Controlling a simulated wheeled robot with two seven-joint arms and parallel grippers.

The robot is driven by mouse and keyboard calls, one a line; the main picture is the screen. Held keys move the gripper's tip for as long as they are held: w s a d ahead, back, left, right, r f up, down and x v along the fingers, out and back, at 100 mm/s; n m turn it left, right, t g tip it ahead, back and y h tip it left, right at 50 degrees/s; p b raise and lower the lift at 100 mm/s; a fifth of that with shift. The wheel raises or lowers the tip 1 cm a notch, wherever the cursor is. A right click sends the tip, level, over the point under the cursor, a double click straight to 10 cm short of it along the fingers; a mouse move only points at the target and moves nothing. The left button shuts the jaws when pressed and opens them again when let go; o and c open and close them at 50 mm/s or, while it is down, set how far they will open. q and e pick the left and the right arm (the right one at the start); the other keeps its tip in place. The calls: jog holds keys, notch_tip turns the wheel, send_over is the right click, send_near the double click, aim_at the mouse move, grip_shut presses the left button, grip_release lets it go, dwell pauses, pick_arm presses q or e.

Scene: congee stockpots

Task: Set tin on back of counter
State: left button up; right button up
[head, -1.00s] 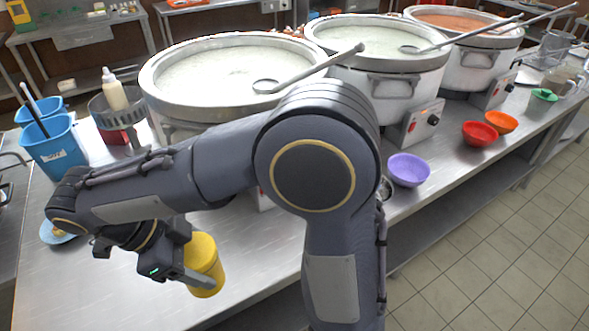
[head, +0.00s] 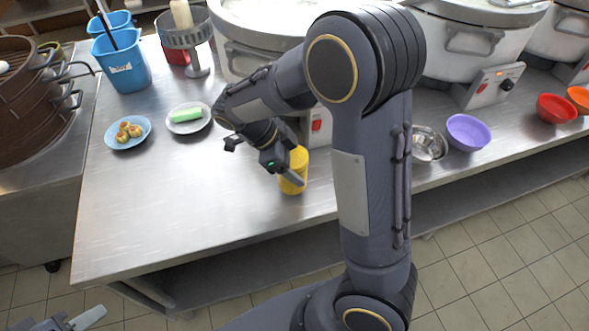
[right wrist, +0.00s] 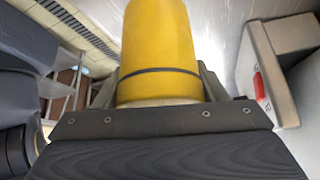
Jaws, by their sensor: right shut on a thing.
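The yellow tin (head: 294,176) is in my right gripper (head: 288,172), near the front edge of the steel counter (head: 140,215) in the head view. The right gripper is shut on it. In the right wrist view the tin (right wrist: 160,45) fills the middle, with a dark band around it, between the fingers. I cannot tell whether the tin touches the counter. My left gripper (head: 68,321) shows at the bottom left of the head view, low over the floor and cut off by the frame; its opening is unclear.
Large stockpots (head: 262,40) line the counter's back. A blue plate with food (head: 110,141) and a plate with a green item (head: 172,127) lie left of the gripper. Blue bins (head: 122,70), a metal bowl (head: 430,145) and a purple bowl (head: 468,132) stand nearby. The left front counter is clear.

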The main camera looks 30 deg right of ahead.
jog(key=shift+f, duration=1.35)
jog(key=shift+f+b, duration=0.25)
jog(key=shift+b, duration=0.05)
jog(key=o, duration=1.2)
jog(key=shift+r, duration=0.1)
